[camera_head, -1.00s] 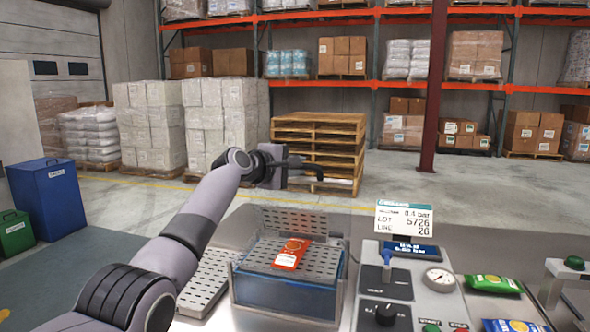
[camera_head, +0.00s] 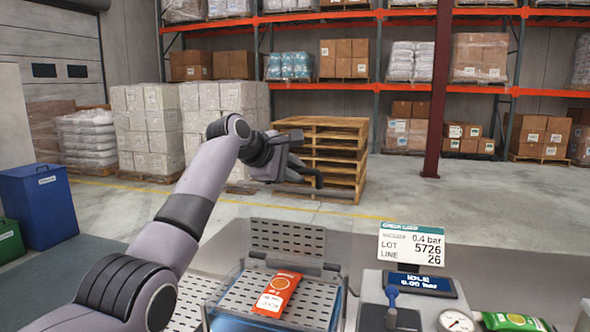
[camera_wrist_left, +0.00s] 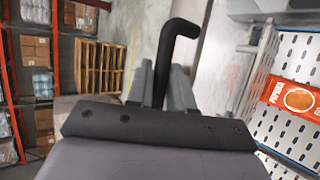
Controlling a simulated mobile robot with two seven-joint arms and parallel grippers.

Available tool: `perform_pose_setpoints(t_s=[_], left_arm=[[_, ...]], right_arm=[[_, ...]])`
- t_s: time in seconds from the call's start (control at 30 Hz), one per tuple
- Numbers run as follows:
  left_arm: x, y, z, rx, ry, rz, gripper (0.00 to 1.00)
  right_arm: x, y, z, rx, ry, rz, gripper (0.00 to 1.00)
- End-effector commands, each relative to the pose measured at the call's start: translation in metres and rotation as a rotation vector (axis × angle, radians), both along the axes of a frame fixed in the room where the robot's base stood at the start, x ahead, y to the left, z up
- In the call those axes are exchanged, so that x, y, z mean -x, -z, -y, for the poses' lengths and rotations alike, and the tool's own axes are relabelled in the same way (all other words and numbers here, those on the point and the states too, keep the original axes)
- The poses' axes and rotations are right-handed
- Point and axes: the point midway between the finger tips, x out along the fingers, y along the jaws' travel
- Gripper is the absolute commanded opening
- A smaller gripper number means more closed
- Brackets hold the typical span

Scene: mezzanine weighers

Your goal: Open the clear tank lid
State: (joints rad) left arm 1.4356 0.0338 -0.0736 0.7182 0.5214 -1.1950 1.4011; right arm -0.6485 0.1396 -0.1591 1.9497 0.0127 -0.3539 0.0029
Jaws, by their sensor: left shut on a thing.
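The tank (camera_head: 225,318) with bluish clear walls stands at the lower middle of the head view. A perforated grey tray (camera_head: 238,290) and an orange packet (camera_head: 277,293) show at its top. My left gripper (camera_head: 305,172) is raised above and behind the tank. In the left wrist view it (camera_wrist_left: 165,85) is shut on a black bent bar (camera_wrist_left: 172,50), which looks like a handle. I cannot make out the clear lid itself or how the bar joins it. The orange packet also shows at the right of the wrist view (camera_wrist_left: 298,98). My right gripper is out of view.
A control panel with a label sign (camera_head: 411,243), a blue display (camera_head: 422,284) and a gauge (camera_head: 456,321) stands right of the tank. A perforated panel (camera_head: 288,238) rises behind the tray. Stacked pallets (camera_head: 335,150) stand far back on the open floor.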

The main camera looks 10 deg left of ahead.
Motion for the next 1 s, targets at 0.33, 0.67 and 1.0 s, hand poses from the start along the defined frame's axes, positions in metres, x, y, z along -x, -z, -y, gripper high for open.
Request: perform_pose_setpoints(t_s=[0.33,0.67,1.0], left_arm=[[0.0,0.002,0.0,0.001,0.001,-0.007,0.0],[0.0,0.002,0.0,0.0,0.001,-0.005,0.42],[0.02,-0.01,-0.01,0.0,0.0,0.0,0.42]], right_arm=[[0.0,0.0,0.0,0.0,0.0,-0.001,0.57],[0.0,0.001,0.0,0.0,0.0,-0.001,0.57],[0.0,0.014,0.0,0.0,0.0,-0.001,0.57]])
